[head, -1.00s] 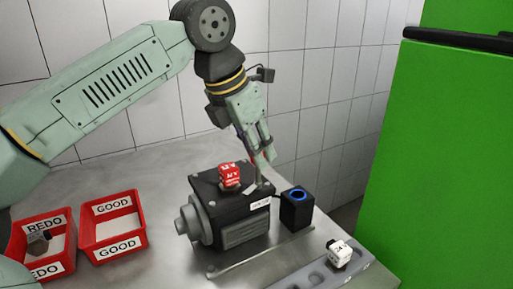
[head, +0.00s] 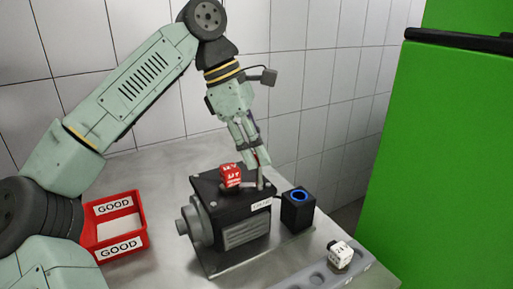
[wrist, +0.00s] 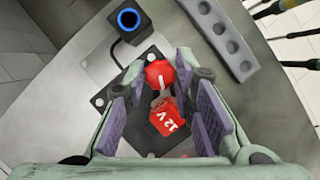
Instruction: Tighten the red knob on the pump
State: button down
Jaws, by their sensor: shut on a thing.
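The dark pump (head: 240,228) stands on the metal bench, with a grey round part at its left end. A red block marked 12 V (head: 231,176) sits on its top; it also shows in the wrist view (wrist: 168,118). The red knob (wrist: 158,73) shows between my fingertips in the wrist view, beyond the block; in the head view my fingers mostly hide it. My gripper (head: 257,162) reaches down to the pump's top, to the right of the block, and is shut on the knob. In the wrist view my gripper (wrist: 160,72) has one pad on each side of it.
A black box with a blue ring (head: 299,198) stands close right of the pump. A grey rack (head: 318,275) with a white block (head: 339,254) lies at the front right. A red GOOD bin (head: 118,248) is at the left. A large green cabinet (head: 450,140) stands at the right.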

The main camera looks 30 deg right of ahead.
jog(key=shift+m+y, duration=0.3)
jog(key=shift+m, duration=0.3)
jog(key=c, duration=1.3)
grip_release()
jog(key=shift+c, duration=0.2)
jog(key=v, duration=0.7)
jog(key=shift+w+r, duration=0.2)
jog(key=shift+r, duration=0.05)
jog(key=shift+s+a+f, duration=0.1)
